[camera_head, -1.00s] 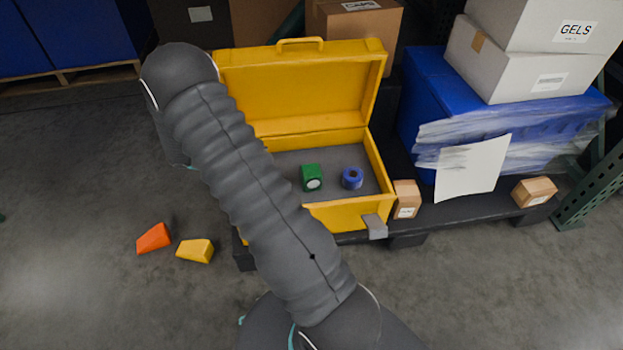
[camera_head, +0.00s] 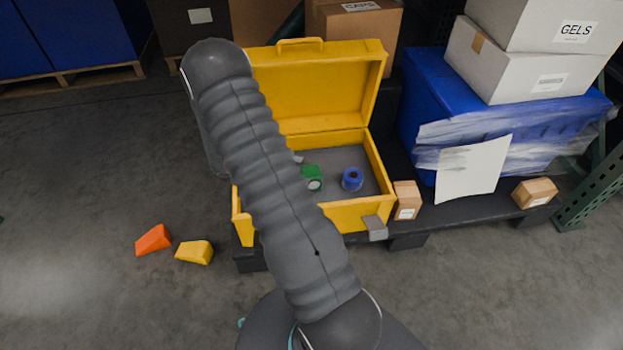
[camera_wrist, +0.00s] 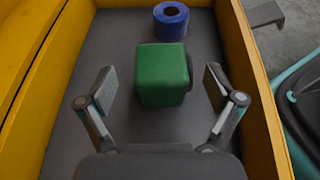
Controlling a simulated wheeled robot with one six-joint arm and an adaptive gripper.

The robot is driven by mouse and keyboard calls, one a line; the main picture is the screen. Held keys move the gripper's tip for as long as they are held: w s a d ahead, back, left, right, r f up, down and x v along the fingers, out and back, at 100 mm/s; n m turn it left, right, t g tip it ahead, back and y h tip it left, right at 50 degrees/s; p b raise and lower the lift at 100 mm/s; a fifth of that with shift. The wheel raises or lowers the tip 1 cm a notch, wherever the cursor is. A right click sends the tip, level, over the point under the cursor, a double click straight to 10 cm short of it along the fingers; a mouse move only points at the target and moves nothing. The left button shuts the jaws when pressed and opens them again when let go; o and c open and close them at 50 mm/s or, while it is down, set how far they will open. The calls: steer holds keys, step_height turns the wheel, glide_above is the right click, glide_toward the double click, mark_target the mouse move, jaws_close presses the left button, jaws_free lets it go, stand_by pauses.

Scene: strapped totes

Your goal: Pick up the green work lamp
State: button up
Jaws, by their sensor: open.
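The green work lamp (camera_wrist: 163,75) is a small block-shaped lamp lying on the grey floor of the open yellow toolbox (camera_head: 318,88). In the wrist view it sits between the two fingers of my gripper (camera_wrist: 160,90), with a visible gap on each side. My gripper is open and empty. In the head view the lamp (camera_head: 312,177) shows its round pale face, and my arm hides most of the gripper and the left part of the box.
A blue tape roll (camera_head: 352,179) lies right of the lamp in the box, and in the wrist view it is just beyond it (camera_wrist: 171,20). The box walls (camera_wrist: 246,70) rise close on both sides. Small cartons (camera_head: 406,199) stand right of the box. Orange (camera_head: 153,239) and yellow (camera_head: 195,251) wedges lie on the floor.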

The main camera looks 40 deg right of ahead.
steer(key=x, duration=0.2)
steer(key=shift+s+d+f, duration=0.1)
steer(key=shift+s+d, duration=0.05)
steer(key=shift+d, duration=0.15)
steer(key=c, duration=1.4)
